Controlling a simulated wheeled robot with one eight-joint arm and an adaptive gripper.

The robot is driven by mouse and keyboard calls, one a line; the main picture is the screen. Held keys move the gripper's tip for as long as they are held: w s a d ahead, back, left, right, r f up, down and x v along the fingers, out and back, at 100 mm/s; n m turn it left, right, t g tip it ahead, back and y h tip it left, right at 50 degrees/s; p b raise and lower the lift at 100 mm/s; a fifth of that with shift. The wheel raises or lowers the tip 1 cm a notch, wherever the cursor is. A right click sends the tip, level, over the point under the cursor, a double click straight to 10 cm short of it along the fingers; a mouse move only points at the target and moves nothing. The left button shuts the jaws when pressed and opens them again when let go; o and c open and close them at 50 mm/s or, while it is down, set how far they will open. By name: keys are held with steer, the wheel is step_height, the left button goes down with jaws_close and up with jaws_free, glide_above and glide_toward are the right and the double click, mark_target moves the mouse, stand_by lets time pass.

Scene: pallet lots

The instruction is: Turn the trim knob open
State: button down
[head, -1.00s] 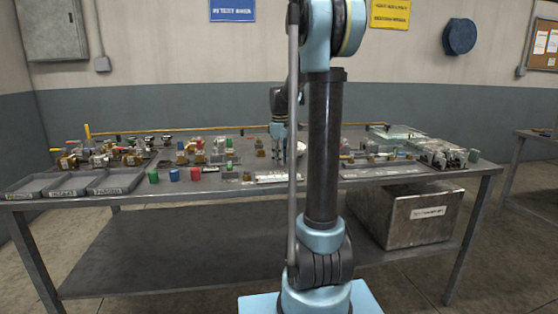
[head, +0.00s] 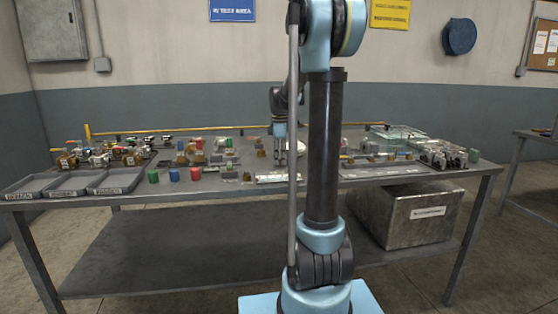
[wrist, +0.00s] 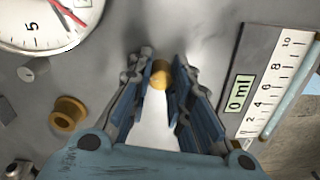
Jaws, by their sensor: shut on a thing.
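A small round brass knob (wrist: 159,76) shows in the wrist view between the fingertips of my gripper (wrist: 161,80). I take it to be the trim knob. My gripper's blue-padded fingers are closed on it from both sides. In the head view my gripper (head: 280,153) points down at the middle of the bench, partly beside my own arm. The knob cannot be made out there, and its angle cannot be read.
In the wrist view a round dial (wrist: 45,22) lies upper left, a brass ring (wrist: 67,114) left, and a millilitre scale (wrist: 262,85) right. In the head view the bench (head: 240,204) holds crowded fittings, with grey trays (head: 114,181) at left.

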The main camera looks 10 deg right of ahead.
steer(key=shift+w+r, duration=0.1)
steer(key=shift+w, duration=0.1)
steer(key=c, duration=1.4)
jaws_free()
steer(key=shift+c, duration=0.2)
steer(key=shift+s, duration=0.1)
step_height(320, 180, up, 12)
